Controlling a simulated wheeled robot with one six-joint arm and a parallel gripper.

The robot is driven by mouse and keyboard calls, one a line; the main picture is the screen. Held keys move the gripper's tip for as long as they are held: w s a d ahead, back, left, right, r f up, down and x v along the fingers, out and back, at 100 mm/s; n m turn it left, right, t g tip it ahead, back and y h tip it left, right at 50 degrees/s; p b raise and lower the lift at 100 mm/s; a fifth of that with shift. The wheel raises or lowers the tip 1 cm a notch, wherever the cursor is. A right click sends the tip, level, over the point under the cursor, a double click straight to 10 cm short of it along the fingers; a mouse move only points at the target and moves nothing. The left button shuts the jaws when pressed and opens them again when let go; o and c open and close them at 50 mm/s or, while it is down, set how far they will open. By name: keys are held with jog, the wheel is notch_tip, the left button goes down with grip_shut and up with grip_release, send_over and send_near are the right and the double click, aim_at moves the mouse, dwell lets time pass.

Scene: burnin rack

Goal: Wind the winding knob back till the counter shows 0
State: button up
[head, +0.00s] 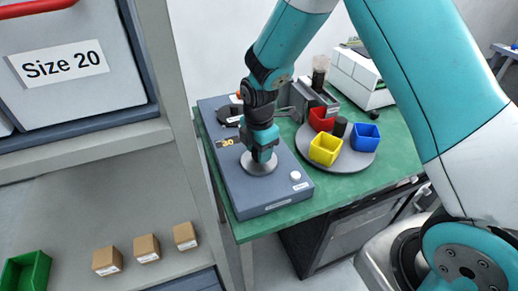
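A long grey-blue device (262,205) lies on the green-topped bench. A round silver disc (258,168), which looks like the base of the winding knob, sits on its top. My gripper (262,155) points down onto the middle of this disc and covers the knob's centre. The fingertips are small and dark here, and I cannot tell whether they are closed on the knob. The counter (226,142) is a small window with yellow digits left of the gripper; it seems to read 30, but the digits are tiny.
A white button (295,175) is on the device's near right. A round grey tray (345,162) holds yellow (325,149), red (321,119) and blue (365,137) bins close to my arm. A shelf post (180,80) stands left. Small cardboard boxes (146,248) sit on the lower shelf.

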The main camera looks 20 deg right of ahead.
jog(key=shift+c, duration=1.2)
jog(key=m, duration=0.4)
jog(key=shift+m, duration=0.4)
jog(key=m, duration=0.3)
jog(key=shift+m, duration=0.4)
jog(key=m, duration=0.3)
jog(key=shift+m, duration=0.3)
jog(key=m, duration=1.1)
jog(key=shift+m+b, duration=0.3)
